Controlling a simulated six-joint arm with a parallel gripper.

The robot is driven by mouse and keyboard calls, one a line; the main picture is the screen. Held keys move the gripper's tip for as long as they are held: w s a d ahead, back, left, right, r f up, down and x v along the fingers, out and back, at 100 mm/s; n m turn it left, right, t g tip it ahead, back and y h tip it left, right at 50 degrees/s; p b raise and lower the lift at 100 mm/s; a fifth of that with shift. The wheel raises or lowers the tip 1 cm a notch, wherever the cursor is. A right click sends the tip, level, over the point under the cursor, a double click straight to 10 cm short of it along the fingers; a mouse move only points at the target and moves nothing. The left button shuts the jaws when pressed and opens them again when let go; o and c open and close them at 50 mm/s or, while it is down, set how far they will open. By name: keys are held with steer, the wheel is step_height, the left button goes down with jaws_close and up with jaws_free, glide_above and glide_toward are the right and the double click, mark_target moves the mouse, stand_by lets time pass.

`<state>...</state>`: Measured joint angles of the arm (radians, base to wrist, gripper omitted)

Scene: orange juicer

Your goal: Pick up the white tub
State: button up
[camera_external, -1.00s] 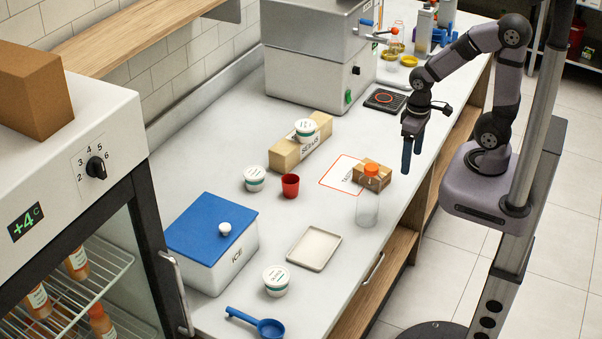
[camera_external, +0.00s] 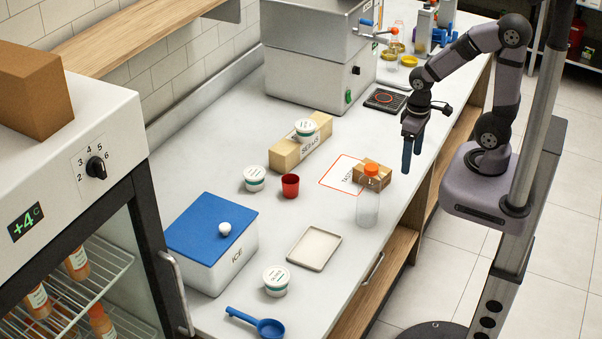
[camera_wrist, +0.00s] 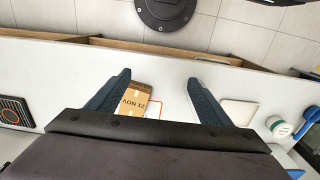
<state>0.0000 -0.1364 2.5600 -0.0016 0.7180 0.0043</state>
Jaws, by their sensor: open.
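Three white tubs with green-banded labels are in the external view. A tub (camera_wrist: 279,126) also shows at the right of the wrist view. My gripper (camera_external: 412,155) is open and empty, fingers pointing down, above the counter's right side and well away from every tub. Its two fingers frame a cardboard box in the wrist view (camera_wrist: 158,88).
A clear bottle (camera_external: 368,207) with an orange cap stands before the small cardboard box (camera_external: 374,176). A red cup (camera_external: 290,186), beige tray (camera_external: 314,248), blue-lidded ice box (camera_external: 238,261) and blue scoop (camera_external: 268,327) occupy the counter. Bare counter lies left of the steel machine.

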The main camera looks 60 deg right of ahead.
step_height(320, 180, up, 5)
steer(key=w+a+f+t+b, duration=0.1)
steer(key=w+f+t+b, duration=0.1)
steer(key=w, duration=0.5)
steer(key=w+a+f+t+b, duration=0.2)
steer(key=w+t, duration=0.1)
steer(key=w, duration=0.4)
step_height(320, 180, up, 3)
steer(key=m+t+h+b, duration=0.4)
steer(key=t+h+b, duration=0.2)
steer(key=t+b, duration=0.4)
glide_above(313, 130)
steer(key=p, duration=0.1)
steer(key=shift+a+f+t, duration=0.2)
steer(key=shift+a+t, duration=0.25)
steer(key=shift+t, duration=0.25)
steer(key=shift+h, duration=0.4)
steer(key=f, duration=1)
steer(key=shift+d+p, duration=0.2)
steer(key=shift+p, duration=0.15)
steer(key=shift+w+d+r, duration=0.1)
steer(key=shift+w+d, duration=0.1)
steer(key=shift+w, duration=0.3)
steer(key=shift+f+p+x, duration=0.15)
steer(key=shift+p+x, duration=0.55)
steer(key=shift+x, duration=0.85)
steer(key=shift+f+p+x, duration=0.15)
steer(key=shift+p+x, duration=0.55)
steer(key=shift+x, duration=0.9)
